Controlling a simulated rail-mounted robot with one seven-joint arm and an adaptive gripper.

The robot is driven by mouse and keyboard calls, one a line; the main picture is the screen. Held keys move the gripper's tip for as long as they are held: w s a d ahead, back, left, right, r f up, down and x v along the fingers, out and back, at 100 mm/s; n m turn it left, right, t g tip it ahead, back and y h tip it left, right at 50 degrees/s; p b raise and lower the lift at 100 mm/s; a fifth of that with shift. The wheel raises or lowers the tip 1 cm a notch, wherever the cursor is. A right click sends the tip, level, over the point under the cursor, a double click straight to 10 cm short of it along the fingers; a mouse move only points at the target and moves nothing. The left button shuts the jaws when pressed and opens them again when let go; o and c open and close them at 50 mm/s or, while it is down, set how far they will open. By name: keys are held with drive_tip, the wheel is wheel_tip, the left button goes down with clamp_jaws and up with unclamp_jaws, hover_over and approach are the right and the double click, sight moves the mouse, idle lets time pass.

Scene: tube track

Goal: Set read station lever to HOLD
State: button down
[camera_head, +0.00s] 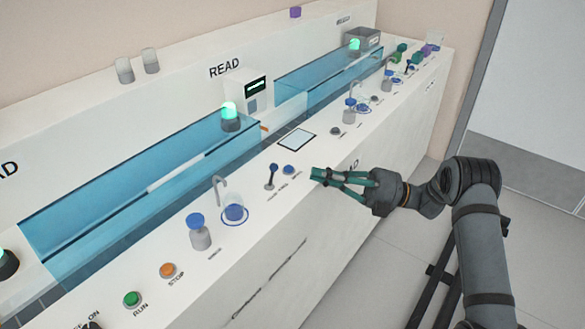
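My gripper (315,173) has teal fingers pointing left toward the button and lever. Its fingertips are right of the button and apart from the lever in the picture. It seems to hold nothing. The READ sign (225,67) is on the back panel.
A blue transparent track cover (140,190) runs behind the ledge. A flat screen (297,139) lies behind the button. A blue-capped jar (199,232), an orange stop button (167,270) and a green run button (132,299) stand left. More small fixtures line the right end.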

sight(272, 175)
drive_tip(key=x, duration=0.7)
drive_tip(key=shift+r, duration=0.1)
